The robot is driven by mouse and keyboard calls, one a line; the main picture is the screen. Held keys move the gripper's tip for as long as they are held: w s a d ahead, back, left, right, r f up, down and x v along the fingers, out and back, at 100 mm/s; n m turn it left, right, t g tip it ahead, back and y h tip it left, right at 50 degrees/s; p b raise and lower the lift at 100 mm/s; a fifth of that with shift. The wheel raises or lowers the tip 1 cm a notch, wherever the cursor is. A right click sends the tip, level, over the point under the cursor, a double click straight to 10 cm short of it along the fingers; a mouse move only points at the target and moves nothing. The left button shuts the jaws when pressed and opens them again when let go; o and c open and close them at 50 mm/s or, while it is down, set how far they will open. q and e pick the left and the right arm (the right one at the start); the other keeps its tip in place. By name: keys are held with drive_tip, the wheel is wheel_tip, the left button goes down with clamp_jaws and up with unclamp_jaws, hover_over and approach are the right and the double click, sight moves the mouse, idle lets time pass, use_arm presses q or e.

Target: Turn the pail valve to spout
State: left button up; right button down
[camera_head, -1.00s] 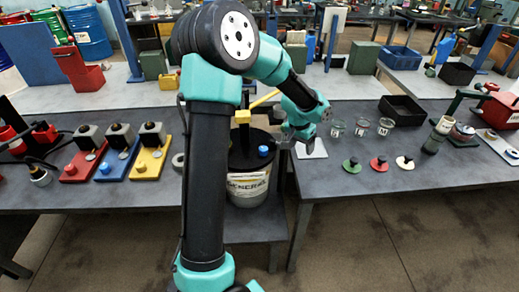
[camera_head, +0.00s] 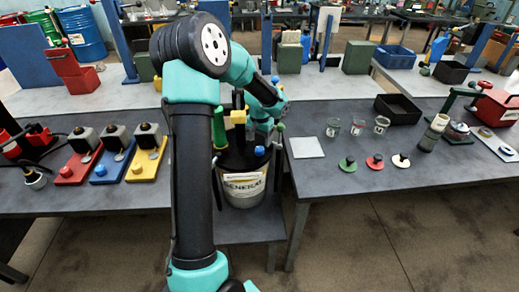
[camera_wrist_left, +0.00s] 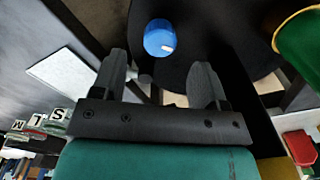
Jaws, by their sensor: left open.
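The pail (camera_head: 243,190) stands between the two benches, with a black lid (camera_wrist_left: 190,50) and a lettered label. A blue knob (camera_head: 260,150) sits on the lid; in the left wrist view the blue knob (camera_wrist_left: 158,36) has a white mark. My left gripper (camera_wrist_left: 160,62) is open above the lid, its fingertips apart from the knob and short of it in the picture. A small grey piece (camera_wrist_left: 146,79) shows between the fingers; I cannot tell whether it belongs to the valve. In the head view the fingers are partly hidden by the wrist. My right gripper is not in view.
A green handle (camera_head: 219,128) and a yellow block (camera_head: 238,117) stand up by the lid. A white square plate (camera_head: 307,147), glass cups (camera_head: 357,126) and coloured discs (camera_head: 375,162) are on the right bench. Red, blue and yellow stands (camera_head: 147,160) line the left bench.

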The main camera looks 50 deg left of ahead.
sight(260, 148)
use_arm(q)
drive_tip(key=shift+f, duration=2.75)
drive_tip(key=c, duration=0.9)
